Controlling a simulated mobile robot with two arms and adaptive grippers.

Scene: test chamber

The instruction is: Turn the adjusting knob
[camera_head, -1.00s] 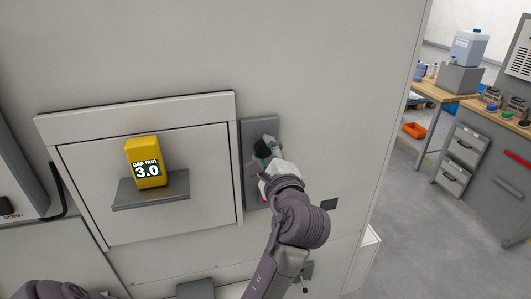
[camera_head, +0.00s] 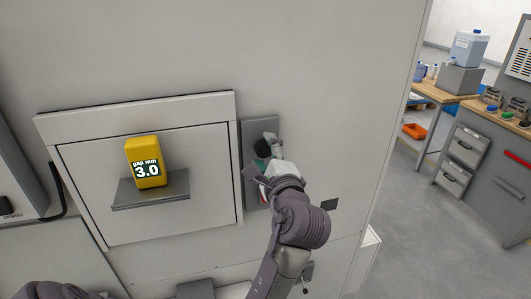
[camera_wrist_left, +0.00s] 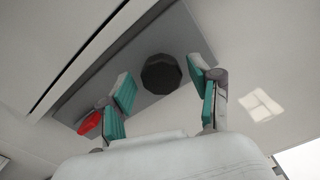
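The black faceted adjusting knob (camera_head: 262,148) sits on a grey vertical plate (camera_head: 247,130) on the pale cabinet front. It also shows in the left wrist view (camera_wrist_left: 161,74). My left gripper (camera_head: 262,160) is at the plate, with its fingers apart. In the left wrist view its teal-padded fingers (camera_wrist_left: 160,84) stand on both sides of the knob, with visible gaps. I cannot tell how far the fingertips reach along the knob. A yellow block (camera_head: 145,150) reading "gap mm 3.0" stands on a grey shelf (camera_head: 150,195) to the left. My right gripper is not in view.
A red part (camera_wrist_left: 90,124) is near the left finger on the plate in the left wrist view. A workbench (camera_head: 450,92) and grey drawers (camera_head: 462,148) stand far right, beyond open floor.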

